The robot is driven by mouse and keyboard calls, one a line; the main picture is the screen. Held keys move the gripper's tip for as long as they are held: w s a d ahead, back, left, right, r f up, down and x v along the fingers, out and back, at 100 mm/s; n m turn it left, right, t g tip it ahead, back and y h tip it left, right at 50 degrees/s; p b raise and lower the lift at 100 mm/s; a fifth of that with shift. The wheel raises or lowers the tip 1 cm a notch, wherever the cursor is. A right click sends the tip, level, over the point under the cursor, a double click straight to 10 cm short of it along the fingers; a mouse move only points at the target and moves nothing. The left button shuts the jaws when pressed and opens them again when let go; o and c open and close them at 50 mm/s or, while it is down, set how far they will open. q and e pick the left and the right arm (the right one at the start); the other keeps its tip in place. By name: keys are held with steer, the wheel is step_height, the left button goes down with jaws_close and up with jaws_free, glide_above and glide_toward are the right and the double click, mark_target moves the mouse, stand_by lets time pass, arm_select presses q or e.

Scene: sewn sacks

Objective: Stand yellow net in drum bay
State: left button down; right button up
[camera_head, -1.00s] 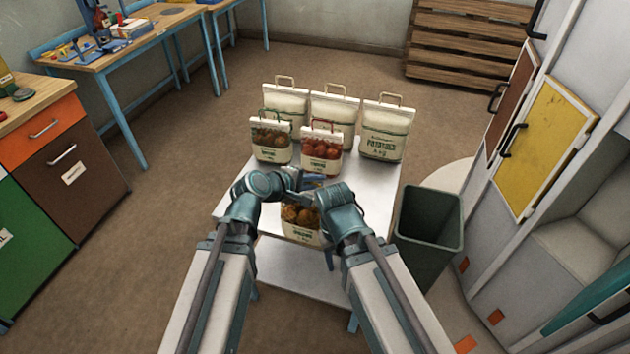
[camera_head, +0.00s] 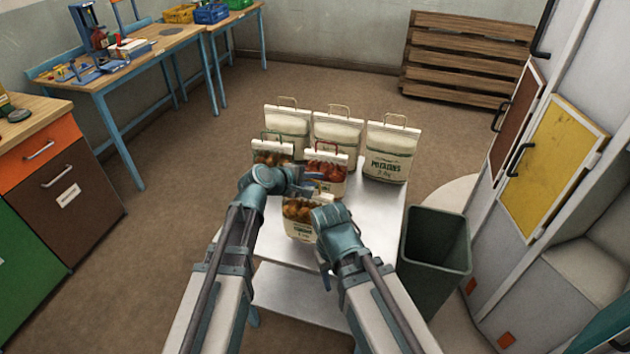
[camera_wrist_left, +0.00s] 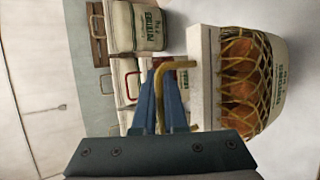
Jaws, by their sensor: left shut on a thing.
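The yellow net (camera_head: 299,222) is a pale sack with a net front over orange-brown contents. It hangs or stands upright over the near part of the white table; I cannot tell if its base touches. My left gripper (camera_head: 309,187) is shut on its yellow handle. In the left wrist view, the blue fingers (camera_wrist_left: 162,95) pinch that handle beside the pale top band, and the net (camera_wrist_left: 243,80) shows at right. My right gripper (camera_head: 325,279) points down just right of the sack; its jaws are mostly hidden. I cannot make out which place is the drum bay.
A green-handled sack (camera_head: 272,152) and a red-handled sack (camera_head: 326,170) stand just behind. Three large pale sacks, one marked potatoes (camera_head: 389,150), stand in the back row. A dark green bin (camera_head: 437,245) is right of the table (camera_head: 375,205). Cabinets with a yellow door (camera_head: 556,155) line the right.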

arm_select(q)
steer(key=shift+w+a+f+b, duration=0.1)
steer(key=shift+w+f+b, duration=0.5)
steer(key=shift+f+b, duration=0.35)
steer(key=shift+w+a+f+b, duration=0.1)
steer(key=shift+w+f+b, duration=0.45)
steer(key=shift+f+b, duration=0.35)
steer(key=shift+f, duration=0.15)
steer(key=c, duration=1)
jaws_free()
steer(key=shift+o, duration=0.2)
